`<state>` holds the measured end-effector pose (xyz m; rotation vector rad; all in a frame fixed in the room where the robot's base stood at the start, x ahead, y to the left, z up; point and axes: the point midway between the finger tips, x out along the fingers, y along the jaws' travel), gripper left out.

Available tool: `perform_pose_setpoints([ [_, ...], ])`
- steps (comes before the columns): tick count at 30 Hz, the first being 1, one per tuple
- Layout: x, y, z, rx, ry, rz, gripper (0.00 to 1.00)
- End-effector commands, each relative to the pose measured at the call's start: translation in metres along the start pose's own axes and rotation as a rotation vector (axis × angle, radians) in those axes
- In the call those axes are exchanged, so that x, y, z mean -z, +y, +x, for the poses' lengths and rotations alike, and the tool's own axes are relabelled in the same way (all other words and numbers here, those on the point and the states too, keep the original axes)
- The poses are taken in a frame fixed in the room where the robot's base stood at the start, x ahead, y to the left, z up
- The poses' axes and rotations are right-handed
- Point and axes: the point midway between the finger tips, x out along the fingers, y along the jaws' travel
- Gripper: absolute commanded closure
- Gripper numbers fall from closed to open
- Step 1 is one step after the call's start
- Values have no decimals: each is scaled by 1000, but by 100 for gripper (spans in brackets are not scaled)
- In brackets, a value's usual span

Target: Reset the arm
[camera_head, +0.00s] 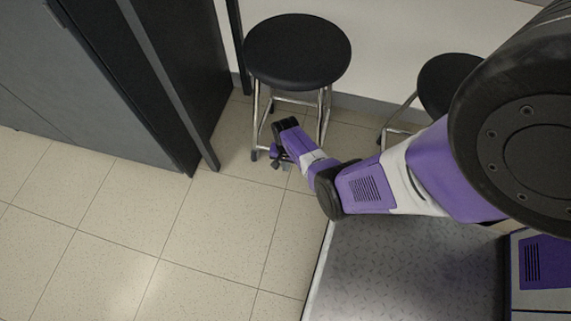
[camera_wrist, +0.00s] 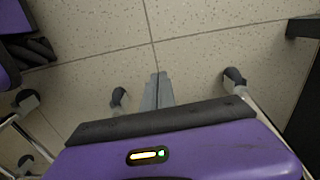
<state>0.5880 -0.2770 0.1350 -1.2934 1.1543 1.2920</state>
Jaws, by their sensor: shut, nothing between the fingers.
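My purple and white arm (camera_head: 405,180) reaches from the right side of the head view toward the middle, low in front of a stool. In the wrist view my gripper (camera_wrist: 161,78) shows as two grey fingers close together, shut and empty, over the tiled floor. In the head view the wrist end lies by the stool's legs and the fingers are hard to make out.
A black-topped stool (camera_head: 297,50) with metal legs stands just behind the wrist. A second stool (camera_head: 446,84) is partly hidden by my arm. A dark grey cabinet (camera_head: 90,80) stands at the left. The tiled floor (camera_head: 130,230) at lower left is clear.

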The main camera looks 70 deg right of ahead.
Motion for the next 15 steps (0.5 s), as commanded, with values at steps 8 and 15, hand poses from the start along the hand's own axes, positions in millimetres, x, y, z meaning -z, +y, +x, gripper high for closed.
perform_pose_setpoints([
  [8,0,0,-50,0,0,0,100],
  [15,0,0,-63,0,-1,1,100],
])
